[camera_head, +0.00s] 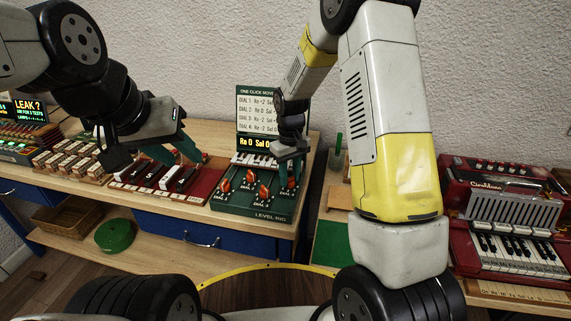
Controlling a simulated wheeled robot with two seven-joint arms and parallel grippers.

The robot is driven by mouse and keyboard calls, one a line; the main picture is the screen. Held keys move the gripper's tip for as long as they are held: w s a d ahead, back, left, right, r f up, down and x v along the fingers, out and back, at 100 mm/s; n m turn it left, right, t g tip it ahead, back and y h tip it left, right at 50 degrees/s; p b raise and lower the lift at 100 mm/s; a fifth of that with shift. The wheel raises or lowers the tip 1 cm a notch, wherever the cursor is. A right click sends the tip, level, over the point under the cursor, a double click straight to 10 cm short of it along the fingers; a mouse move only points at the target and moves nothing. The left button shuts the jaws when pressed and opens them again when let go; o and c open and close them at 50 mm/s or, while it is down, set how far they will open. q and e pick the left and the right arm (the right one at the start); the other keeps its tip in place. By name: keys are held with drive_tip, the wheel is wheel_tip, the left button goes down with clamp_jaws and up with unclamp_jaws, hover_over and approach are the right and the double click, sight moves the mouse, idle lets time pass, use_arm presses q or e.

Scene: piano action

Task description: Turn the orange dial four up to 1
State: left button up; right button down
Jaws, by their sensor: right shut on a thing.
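The green level rig (262,215) stands on the bench with several orange dials on its sloped front. Orange dial four (291,184) is the rightmost. My right gripper (290,172) reaches down from above and is shut on dial four, its fingers hiding part of it.
Left of the rig is a red tray (205,187) with black and white keys. Further left are wooden blocks (75,158) and a lit "LEAK?" display (30,106). A red accordion (510,225) stands at the right.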

sight(290, 178)
drive_tip(key=c, duration=1.1)
unclamp_jaws()
drive_tip(key=shift+o, duration=0.2)
wheel_tip(290, 178, up, 8)
drive_tip(key=shift+f, duration=0.2)
drive_tip(key=shift+r, duration=0.15)
